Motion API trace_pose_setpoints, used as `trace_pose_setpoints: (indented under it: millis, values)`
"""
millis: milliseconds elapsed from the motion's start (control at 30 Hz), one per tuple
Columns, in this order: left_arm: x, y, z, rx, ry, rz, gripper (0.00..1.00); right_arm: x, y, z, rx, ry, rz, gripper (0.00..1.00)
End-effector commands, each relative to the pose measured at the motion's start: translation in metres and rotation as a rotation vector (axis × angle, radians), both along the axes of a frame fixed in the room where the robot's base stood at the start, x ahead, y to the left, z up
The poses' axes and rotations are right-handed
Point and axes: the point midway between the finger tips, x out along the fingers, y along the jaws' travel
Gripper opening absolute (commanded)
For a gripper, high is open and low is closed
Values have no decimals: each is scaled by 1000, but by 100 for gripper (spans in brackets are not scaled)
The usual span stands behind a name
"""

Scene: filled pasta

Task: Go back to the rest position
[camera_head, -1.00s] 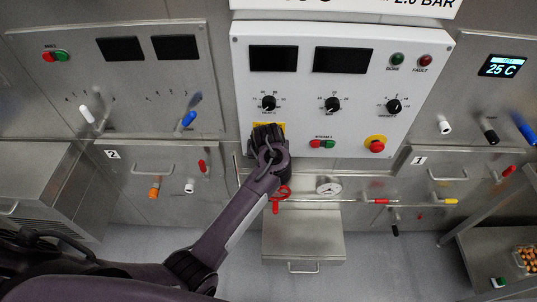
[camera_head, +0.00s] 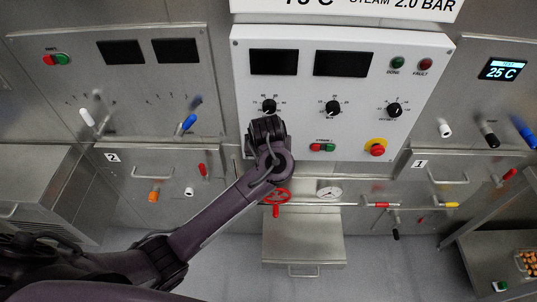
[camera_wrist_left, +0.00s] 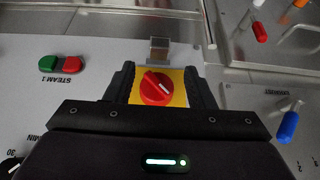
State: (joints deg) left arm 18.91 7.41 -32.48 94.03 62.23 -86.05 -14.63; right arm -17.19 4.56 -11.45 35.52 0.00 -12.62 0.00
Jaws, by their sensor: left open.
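My left gripper (camera_head: 265,128) is in front of the lower left of the white control panel (camera_head: 215,70) in the head view; the panel's own face shows beside the left display (camera_head: 242,90). In the left wrist view the open gripper (camera_wrist_left: 158,82) has one finger on each side of a red rotary knob (camera_wrist_left: 153,92) on a yellow plate (camera_wrist_left: 178,79). The knob's white mark is tilted. I cannot tell whether the fingers touch it. My gripper hides the knob in the head view. My right gripper is not in view.
A red handwheel (camera_head: 278,196) and a gauge (camera_head: 328,190) sit below the panel. The green and red buttons (camera_head: 322,147) and a red emergency stop (camera_head: 377,148) are right of my gripper. Several coloured levers, such as a blue one (camera_head: 189,122), stick out at both sides.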

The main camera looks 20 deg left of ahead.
Motion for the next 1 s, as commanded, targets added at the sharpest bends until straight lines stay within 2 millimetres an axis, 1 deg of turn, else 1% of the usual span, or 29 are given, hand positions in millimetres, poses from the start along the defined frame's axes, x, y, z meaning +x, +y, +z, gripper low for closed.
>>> trace_pose_setpoints:
  millis: [133, 567, 667, 733, 767, 867, 900, 967, 1000]
  values:
    - [-3, -1, 3, 0, 1, 0, 49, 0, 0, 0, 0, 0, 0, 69]
    - [-3, -1, 3, -1, 2, 1, 49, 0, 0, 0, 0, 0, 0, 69]
    - [-3, 2, -7, 12, 10, 1, 49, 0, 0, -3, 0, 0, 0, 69]
    - [-4, 10, -27, 45, 22, 0, 49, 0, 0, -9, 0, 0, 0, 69]
    - [-5, 15, -41, 65, 32, 0, 49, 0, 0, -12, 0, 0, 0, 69]
    - [-12, 37, -102, 156, 69, -20, 49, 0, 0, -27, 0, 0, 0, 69]
    - [-17, 47, -131, 194, 87, -34, 49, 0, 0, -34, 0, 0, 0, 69]
    - [-27, 60, -176, 248, 113, -65, 49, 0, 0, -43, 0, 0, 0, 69]
    - [-36, 67, -204, 277, 129, -89, 49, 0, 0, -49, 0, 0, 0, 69]
